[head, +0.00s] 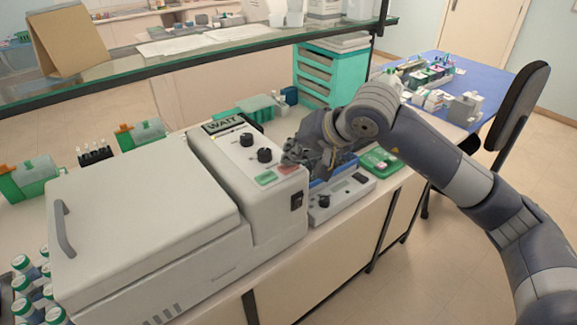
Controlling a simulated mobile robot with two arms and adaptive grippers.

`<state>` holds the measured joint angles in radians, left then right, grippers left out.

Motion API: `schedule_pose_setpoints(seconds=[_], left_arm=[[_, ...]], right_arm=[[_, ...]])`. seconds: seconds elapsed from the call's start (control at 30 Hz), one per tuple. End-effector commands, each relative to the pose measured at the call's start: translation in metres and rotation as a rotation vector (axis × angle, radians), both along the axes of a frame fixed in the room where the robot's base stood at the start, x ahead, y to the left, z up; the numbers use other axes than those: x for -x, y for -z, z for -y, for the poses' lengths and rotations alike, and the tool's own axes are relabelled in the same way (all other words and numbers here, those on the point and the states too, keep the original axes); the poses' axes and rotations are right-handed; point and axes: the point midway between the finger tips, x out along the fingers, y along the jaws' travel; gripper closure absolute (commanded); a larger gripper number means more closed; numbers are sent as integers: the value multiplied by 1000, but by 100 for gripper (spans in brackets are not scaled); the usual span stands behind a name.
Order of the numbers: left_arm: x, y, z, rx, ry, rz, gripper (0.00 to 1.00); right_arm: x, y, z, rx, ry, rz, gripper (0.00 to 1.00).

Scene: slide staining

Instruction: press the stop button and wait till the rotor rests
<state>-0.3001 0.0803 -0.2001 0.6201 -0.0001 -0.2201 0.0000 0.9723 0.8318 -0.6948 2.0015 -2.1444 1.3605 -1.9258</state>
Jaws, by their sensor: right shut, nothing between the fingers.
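A white machine with a closed lid (140,210) and a dark handle stands on the bench. Its raised control panel (225,150) has a display reading "WAIT", two black knobs, a green button (265,178) and a red button (289,168). My right gripper (290,158) is shut and empty, with its fingertips at or just above the red button. I cannot tell whether they touch it. The rotor is hidden under the lid. My left gripper is not in view.
A smaller device (340,197) with a knob stands right of the machine, partly behind my right arm. Green-and-clear boxes (140,132) stand behind the machine. White bottles (30,285) with green caps are at the lower left. A glass shelf (200,50) runs above the bench.

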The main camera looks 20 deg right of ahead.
Motion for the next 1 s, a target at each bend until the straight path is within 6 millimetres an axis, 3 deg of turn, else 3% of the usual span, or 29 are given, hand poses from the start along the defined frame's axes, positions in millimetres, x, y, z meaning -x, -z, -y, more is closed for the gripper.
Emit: schedule_pose_setpoints(seconds=[0.47, 1.0], left_arm=[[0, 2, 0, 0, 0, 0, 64], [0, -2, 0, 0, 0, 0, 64]], right_arm=[[0, 2, 0, 1, 0, -3, 100], [0, -13, 0, 0, 0, -2, 100]])
